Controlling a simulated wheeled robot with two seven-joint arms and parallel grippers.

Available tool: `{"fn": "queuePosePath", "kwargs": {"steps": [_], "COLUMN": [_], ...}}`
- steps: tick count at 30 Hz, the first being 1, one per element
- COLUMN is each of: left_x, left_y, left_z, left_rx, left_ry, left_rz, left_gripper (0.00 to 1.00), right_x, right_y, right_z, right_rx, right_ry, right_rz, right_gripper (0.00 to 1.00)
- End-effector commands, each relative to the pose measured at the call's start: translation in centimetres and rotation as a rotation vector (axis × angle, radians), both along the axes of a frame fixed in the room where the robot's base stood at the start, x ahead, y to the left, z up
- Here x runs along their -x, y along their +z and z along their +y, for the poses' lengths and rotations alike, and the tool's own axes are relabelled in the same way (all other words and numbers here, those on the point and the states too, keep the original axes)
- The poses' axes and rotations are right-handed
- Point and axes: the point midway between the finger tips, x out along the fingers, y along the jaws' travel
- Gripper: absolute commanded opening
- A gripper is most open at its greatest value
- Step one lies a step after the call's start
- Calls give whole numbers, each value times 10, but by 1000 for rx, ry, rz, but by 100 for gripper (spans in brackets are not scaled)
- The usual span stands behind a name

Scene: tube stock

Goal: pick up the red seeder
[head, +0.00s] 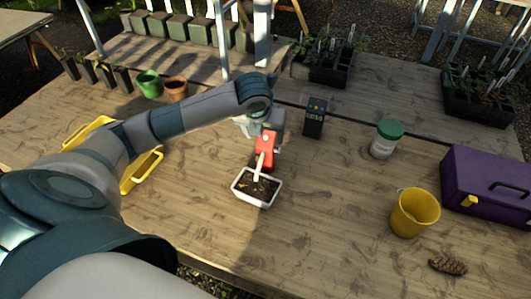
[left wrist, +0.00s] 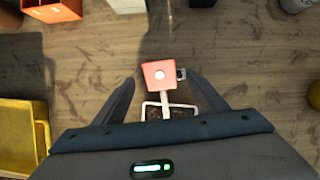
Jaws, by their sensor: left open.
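The red seeder (head: 265,147) has a red block-like body and a pale spout that reaches over a small white tray of dark soil (head: 245,198). In the left wrist view the seeder (left wrist: 159,72) shows a round white spot on its red face, with the tray (left wrist: 146,110) just below. My left gripper (head: 264,134) is above the seeder in the head view, partly hidden by its own wrist. In the left wrist view its open fingers (left wrist: 160,80) lie on either side of the seeder, with visible gaps. Contact is not seen. My right gripper is not in view.
A dark box (head: 314,118) stands close at right, with a green-lidded jar (head: 384,145), yellow bucket (head: 412,215) and purple toolbox (head: 490,180) beyond. Yellow trays (head: 140,172) lie at left. Green (head: 148,84) and terracotta (head: 175,90) pots stand behind. The front middle of the table is clear.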

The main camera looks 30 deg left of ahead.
Motion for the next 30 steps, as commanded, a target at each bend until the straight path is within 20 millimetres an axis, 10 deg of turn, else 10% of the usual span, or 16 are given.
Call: {"fn": "queuePosePath", "kwargs": {"steps": [20,30], "left_x": [-8,-8], "left_y": [-19,-18], "left_z": [3,3], "left_rx": [0,-1], "left_ry": [0,0], "left_rz": [-1,-2], "left_gripper": [66,0], "right_x": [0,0], "right_y": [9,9], "right_z": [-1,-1], "right_rx": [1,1], "right_ry": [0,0], "right_rz": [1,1], "right_gripper": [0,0]}}
